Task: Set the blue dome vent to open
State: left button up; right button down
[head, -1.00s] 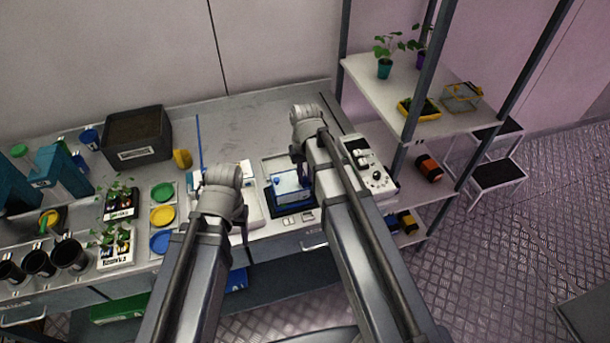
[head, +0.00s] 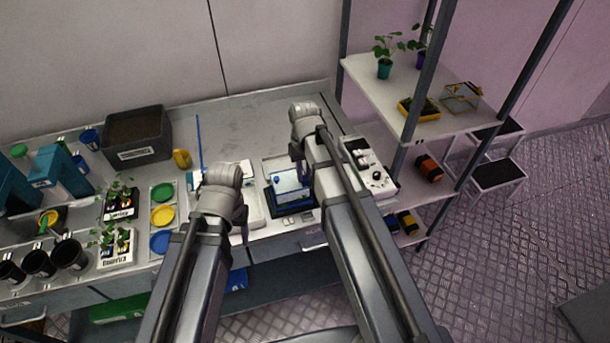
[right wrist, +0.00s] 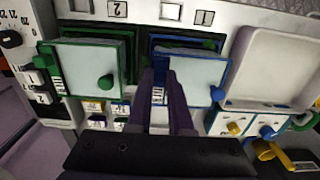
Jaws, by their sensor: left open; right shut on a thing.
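The blue dome (head: 289,185) is a clear cover with blue edges, on a dark blue base on the bench. In the right wrist view its pale panel (right wrist: 195,78) has a blue frame and a blue knob. My right gripper (head: 301,172) is at the dome's right side in the head view. In the right wrist view its dark fingers (right wrist: 161,80) are shut on the blue vent at the dome's edge, with a pale marked strip (right wrist: 158,96) between them. The fingers hide most of the vent, so its setting cannot be told. My left gripper (head: 240,232) is open and empty at the bench's front.
A similar green dome (right wrist: 88,72) stands beside the blue one in the right wrist view. A white control box (head: 368,165) with knobs is right of my right arm. A pale empty tray (right wrist: 270,65) lies on the blue dome's other side. Seedling trays and black pots crowd the bench's left.

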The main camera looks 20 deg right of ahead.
jog(key=w, duration=0.3)
jog(key=shift+w, duration=0.1)
jog(key=c, duration=0.8)
grip_release()
jog(key=shift+r, duration=0.15)
notch_tip(320, 180, up, 8)
jog(key=p, duration=0.8)
jog(key=shift+f, duration=0.25)
jog(key=shift+a, duration=0.1)
